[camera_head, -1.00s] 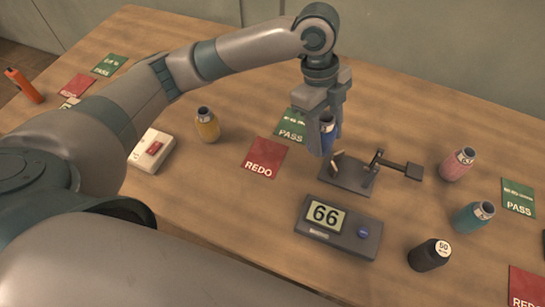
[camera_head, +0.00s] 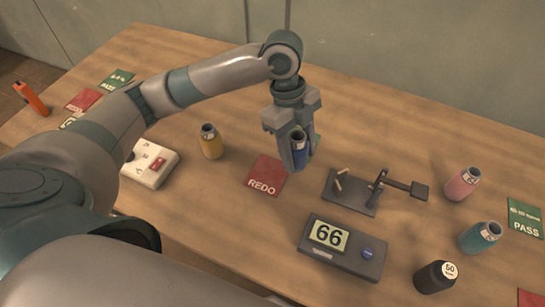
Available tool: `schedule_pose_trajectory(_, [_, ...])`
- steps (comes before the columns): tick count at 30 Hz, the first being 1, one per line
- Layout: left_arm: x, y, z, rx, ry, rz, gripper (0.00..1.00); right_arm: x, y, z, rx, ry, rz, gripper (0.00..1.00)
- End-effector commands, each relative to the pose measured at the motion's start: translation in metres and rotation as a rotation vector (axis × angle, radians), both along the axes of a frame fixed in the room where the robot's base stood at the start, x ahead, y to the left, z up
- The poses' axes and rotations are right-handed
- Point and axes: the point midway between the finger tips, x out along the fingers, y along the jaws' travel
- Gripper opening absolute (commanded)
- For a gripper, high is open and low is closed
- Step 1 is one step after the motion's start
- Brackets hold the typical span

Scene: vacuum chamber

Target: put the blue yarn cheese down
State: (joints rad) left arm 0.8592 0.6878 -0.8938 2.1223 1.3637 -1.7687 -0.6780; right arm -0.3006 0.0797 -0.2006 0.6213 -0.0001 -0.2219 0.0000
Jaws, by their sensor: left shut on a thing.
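The blue yarn cheese (camera_head: 299,149) is a small dark blue spool with a pale band. My left gripper (camera_head: 291,150) is shut on it and holds it upright, seemingly above the table, near the right edge of the red REDO card (camera_head: 265,177). Whether the spool touches anything below is hard to tell. My right gripper is not in view.
A stand with an arm (camera_head: 352,194) is to the right, behind a display box reading 66 (camera_head: 343,247). A white switch box (camera_head: 150,165) lies left.

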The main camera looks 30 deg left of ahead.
Motion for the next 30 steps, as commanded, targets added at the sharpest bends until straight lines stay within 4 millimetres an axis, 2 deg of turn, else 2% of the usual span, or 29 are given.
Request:
schedule_pose_trajectory(1, [0.0, 0.012, -0.005, 0.004, 0.004, 0.007, 0.18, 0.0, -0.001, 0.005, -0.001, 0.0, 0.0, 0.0])
schedule_pose_trajectory(6, [0.003, 0.043, -0.024, 0.002, 0.004, 0.006, 0.18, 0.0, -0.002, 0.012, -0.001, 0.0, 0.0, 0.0])
schedule_pose_trajectory(12, [0.005, 0.067, -0.039, 0.002, 0.001, 0.003, 0.18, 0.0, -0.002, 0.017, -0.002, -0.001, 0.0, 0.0])
schedule_pose_trajectory(25, [0.006, 0.07, -0.043, 0.0, -0.001, 0.0, 0.18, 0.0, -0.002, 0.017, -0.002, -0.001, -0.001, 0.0])
schedule_pose_trajectory(30, [0.005, 0.071, -0.055, 0.001, 0.002, 0.0, 0.18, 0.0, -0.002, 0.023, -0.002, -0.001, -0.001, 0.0])
